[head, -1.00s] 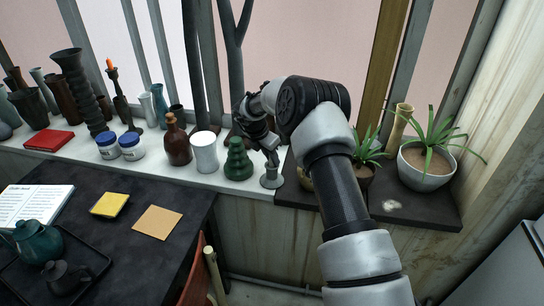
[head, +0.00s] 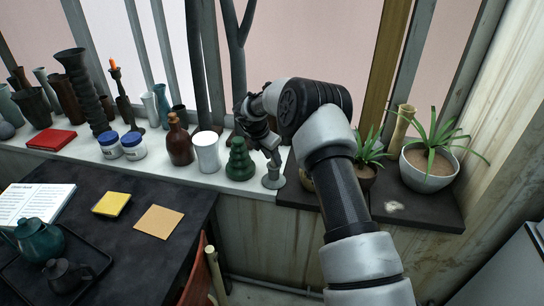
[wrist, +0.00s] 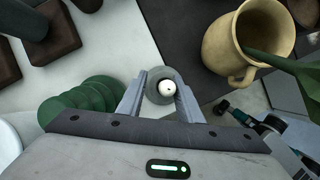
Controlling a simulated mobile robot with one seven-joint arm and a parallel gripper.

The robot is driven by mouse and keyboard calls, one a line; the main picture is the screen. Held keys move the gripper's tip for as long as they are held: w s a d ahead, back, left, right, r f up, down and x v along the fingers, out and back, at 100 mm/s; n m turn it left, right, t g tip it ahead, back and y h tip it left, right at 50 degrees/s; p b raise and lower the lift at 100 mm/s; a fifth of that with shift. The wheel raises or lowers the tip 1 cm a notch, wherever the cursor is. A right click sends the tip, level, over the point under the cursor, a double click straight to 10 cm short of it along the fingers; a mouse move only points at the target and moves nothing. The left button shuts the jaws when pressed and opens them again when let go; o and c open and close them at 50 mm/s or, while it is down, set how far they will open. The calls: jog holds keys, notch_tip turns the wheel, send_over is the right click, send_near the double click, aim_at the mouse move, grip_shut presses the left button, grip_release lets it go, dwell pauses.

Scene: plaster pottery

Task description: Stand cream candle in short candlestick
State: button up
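The short grey candlestick (head: 272,178) stands on the white sill near its right end, just below my gripper (head: 273,155). In the wrist view, the cream candle (wrist: 167,88) shows end-on as a small pale disc with a dark wick. It lines up over the middle of the candlestick's round grey form (wrist: 155,99). My gripper's fingers (wrist: 161,80) lie on either side of the candle, with a visible gap on the left, so they look open. How deep the candle sits is hidden by the top-down angle.
A green ribbed vase (head: 240,160) stands close left of the candlestick, with a white canister (head: 206,152) beyond. A tan jug (wrist: 228,45) is close on the right in the wrist view. A potted plant (head: 430,168) stands farther right on a dark slab.

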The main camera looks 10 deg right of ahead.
jog(key=f, duration=0.1)
jog(key=s+d+f, duration=0.1)
jog(key=shift+s+f+g, duration=0.3)
jog(key=shift+f, duration=0.05)
jog(key=w+p+v, duration=0.1)
jog(key=v, duration=1.8)
jog(key=shift+a+r+p, duration=0.25)
jog(key=shift+r+p, duration=0.1)
jog(key=shift+r, duration=0.15)
jog(key=shift+w, duration=0.1)
